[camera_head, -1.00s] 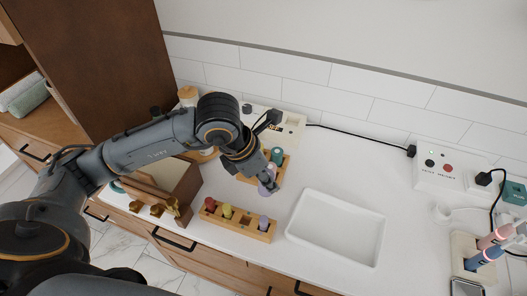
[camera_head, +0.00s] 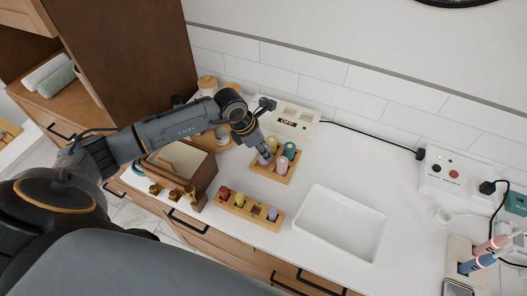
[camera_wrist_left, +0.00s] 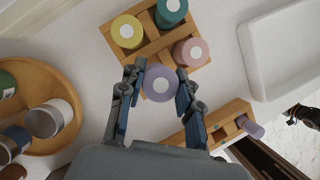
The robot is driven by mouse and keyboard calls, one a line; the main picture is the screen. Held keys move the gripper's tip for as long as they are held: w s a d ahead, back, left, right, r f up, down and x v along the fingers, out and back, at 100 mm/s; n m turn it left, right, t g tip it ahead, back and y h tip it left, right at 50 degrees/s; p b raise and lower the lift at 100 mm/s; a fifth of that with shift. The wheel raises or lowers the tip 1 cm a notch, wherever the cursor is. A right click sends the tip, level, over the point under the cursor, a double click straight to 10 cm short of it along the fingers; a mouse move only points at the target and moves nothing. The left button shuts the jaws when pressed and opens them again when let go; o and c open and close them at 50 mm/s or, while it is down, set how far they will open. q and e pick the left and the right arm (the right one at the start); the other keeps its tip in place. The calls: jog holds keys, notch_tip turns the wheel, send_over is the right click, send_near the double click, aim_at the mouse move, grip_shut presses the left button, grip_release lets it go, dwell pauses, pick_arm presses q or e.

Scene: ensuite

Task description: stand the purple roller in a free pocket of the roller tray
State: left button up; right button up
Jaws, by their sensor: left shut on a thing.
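My left gripper (camera_head: 266,155) is shut on the purple roller (camera_wrist_left: 160,83), whose round top shows between the fingers in the left wrist view. It is over the near-left corner of the square wooden roller tray (camera_head: 271,178); I cannot tell whether the roller's base is inside the pocket there. The tray's other pockets hold a yellow roller (camera_wrist_left: 127,32), a teal roller (camera_head: 290,149) and a pink roller (camera_head: 282,165). A long wooden rack (camera_head: 252,214) in front holds a red, a yellow and another purple roller (camera_head: 273,214).
A white basin (camera_head: 340,223) lies to the right of the tray. A brown box (camera_head: 187,172) stands at left, and a cream device (camera_head: 291,121) with a display is behind. A round wooden tray (camera_wrist_left: 68,95) holds jars. The counter between is clear.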

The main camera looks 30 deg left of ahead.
pick_arm(q)
jog(key=f+p, duration=0.2)
jog(key=f, duration=0.1)
jog(key=shift+w+a, duration=0.2)
jog(key=shift+f, duration=0.35)
jog(key=shift+f, duration=0.25)
jog(key=o, duration=1.1)
jog(key=shift+r, duration=0.1)
jog(key=shift+o, duration=0.2)
